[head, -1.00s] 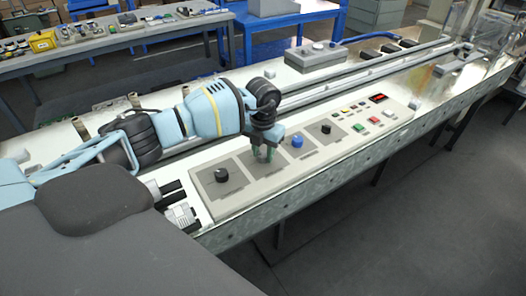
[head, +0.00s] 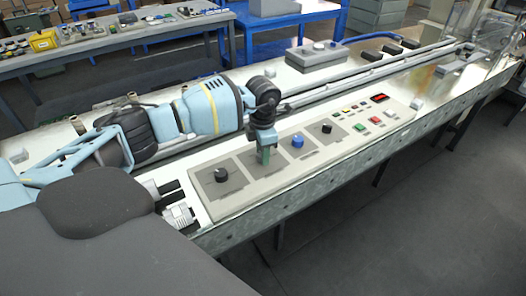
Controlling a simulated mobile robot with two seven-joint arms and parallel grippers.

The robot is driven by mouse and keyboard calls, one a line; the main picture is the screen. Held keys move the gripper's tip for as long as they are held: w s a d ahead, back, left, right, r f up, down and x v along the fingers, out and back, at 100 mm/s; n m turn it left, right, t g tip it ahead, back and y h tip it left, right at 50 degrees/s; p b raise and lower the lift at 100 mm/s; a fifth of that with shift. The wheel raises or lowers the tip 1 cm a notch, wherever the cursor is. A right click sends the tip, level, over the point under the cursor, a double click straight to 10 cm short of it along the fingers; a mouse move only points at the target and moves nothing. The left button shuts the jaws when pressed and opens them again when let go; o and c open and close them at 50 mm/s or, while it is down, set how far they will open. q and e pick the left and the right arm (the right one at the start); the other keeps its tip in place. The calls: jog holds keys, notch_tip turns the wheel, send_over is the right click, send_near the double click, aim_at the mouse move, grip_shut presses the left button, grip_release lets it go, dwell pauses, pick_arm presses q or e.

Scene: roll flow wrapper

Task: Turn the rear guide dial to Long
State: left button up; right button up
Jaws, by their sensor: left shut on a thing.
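The control panel (head: 235,203) on the bench has a row of dials on grey square plates. A black dial (head: 221,175) is at the near left, a blue dial (head: 297,140) is further along, and another black dial (head: 326,128) is beyond it. My left gripper (head: 263,156) points down over the second plate, between the near black dial and the blue dial. It is shut on a green dial, mostly hidden by the fingers. The dial labels are too small to read, so I cannot tell its setting. My right gripper is not in view.
Coloured push buttons (head: 359,127) and a red display (head: 379,97) are at the panel's far end. White and black fittings (head: 179,214) sit at the panel's near left corner.

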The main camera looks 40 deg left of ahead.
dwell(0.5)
pick_arm(q)
jog(key=o, duration=1)
jog(key=shift+c, duration=0.2)
jog(key=shift+r, duration=0.25)
notch_tip(320, 180, up, 6)
jog(key=shift+r, duration=0.7)
